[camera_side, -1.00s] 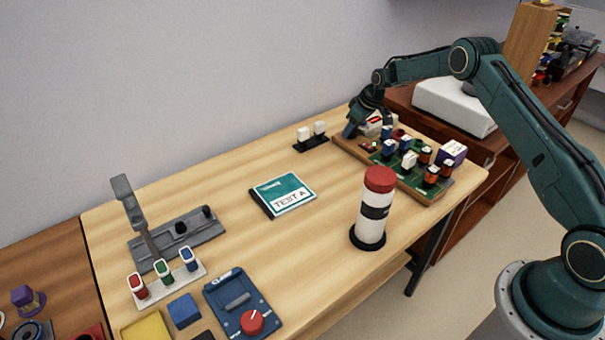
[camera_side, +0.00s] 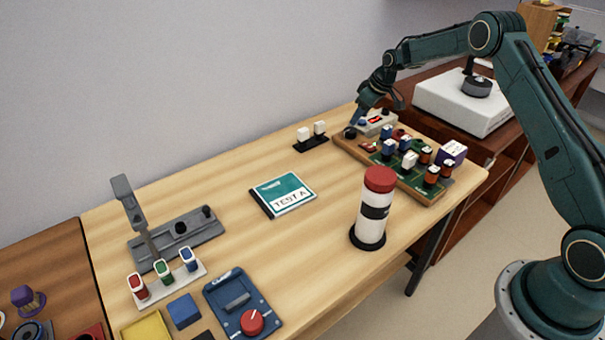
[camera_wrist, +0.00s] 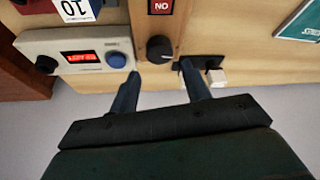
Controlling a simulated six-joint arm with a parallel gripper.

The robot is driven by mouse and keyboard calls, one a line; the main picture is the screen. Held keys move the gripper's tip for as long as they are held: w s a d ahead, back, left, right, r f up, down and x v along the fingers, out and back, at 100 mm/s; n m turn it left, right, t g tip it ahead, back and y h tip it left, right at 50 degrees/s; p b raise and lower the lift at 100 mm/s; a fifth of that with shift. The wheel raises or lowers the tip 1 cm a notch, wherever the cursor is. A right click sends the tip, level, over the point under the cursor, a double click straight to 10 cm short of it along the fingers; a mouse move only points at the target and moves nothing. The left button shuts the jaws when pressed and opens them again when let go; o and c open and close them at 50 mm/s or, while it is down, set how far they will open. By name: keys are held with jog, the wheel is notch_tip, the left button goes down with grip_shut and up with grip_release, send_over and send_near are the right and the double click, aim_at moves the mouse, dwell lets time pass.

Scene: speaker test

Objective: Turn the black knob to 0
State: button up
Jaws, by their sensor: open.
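The black knob (camera_wrist: 159,48) sits at the end of the wooden board in the wrist view. A short pale mark shows on it; I cannot read any numbers around it. In the side view the knob (camera_side: 350,133) shows at the board's far left corner. My gripper (camera_wrist: 160,68) is open and empty, with its two blue fingers apart. In the wrist view the knob lies between and just beyond the fingertips. In the side view my gripper (camera_side: 355,119) is above the knob, seemingly clear of it.
A grey box (camera_wrist: 85,40) with a red display, a blue button (camera_wrist: 116,59) and another black knob (camera_wrist: 47,64) stands beside the board. White blocks on a black base (camera_side: 311,142) are close by. A red-topped cylinder (camera_side: 375,208) stands in front.

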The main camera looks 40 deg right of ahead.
jog(key=v, duration=0.7)
jog(key=shift+r, duration=0.2)
jog(key=shift+s, duration=0.15)
jog(key=s+a+r+m, duration=0.1)
jog(key=s+a+r, duration=1.4)
jog(key=s+r, duration=0.35)
jog(key=s+a+m, duration=0.1)
jog(key=s+a, duration=0.1)
jog(key=s, duration=1)
jog(key=s+a+f+m+t+h, duration=0.1)
jog(key=s+a, duration=0.2)
jog(key=s, duration=0.9)
jog(key=shift+a+f, duration=0.25)
jog(key=shift+f, duration=0.05)
jog(key=shift+w, duration=0.1)
